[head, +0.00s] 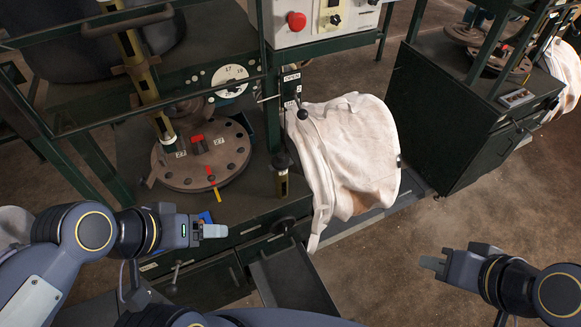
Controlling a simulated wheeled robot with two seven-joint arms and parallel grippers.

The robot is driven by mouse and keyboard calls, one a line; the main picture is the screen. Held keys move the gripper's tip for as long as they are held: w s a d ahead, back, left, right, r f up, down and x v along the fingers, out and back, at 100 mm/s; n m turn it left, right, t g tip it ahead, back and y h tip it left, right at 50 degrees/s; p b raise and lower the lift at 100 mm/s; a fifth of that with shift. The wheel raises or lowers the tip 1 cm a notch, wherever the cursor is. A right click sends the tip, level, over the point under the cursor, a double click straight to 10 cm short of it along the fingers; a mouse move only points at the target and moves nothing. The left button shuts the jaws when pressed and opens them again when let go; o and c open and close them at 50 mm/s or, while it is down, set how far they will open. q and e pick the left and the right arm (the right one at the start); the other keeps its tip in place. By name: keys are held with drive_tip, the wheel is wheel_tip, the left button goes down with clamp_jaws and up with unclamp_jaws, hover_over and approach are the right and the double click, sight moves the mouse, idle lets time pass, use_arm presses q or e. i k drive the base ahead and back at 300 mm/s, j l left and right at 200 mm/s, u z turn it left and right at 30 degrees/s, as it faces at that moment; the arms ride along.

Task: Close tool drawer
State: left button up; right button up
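The dark green workbench cabinet (200,283) has drawer fronts below its top. A dark, flat tray-like part (292,277) juts out from its front toward me and looks like a drawer pulled open; I cannot be sure it is the tool drawer. My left gripper (212,231) is over the front edge of the bench, left of this part and apart from it. My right gripper (432,263) is over open floor to the right, away from the cabinet.
A white bulk bag (350,155) hangs at the bench's right end, close to the jutting part. A round turntable (200,155) sits on the bench top. A white control box (325,18) with a red button is above. Another dark cabinet (440,120) stands right. Floor at lower right is clear.

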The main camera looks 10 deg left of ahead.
sight(289, 280)
drive_tip(key=k+l+z, duration=0.1)
drive_tip(key=k+z, duration=0.25)
drive_tip(key=k, duration=1)
drive_tip(key=i+j+z, duration=0.15)
drive_tip(key=i, duration=0.15)
drive_tip(key=i+z, duration=0.15)
drive_tip(key=i+j, duration=0.05)
drive_tip(key=i, duration=0.05)
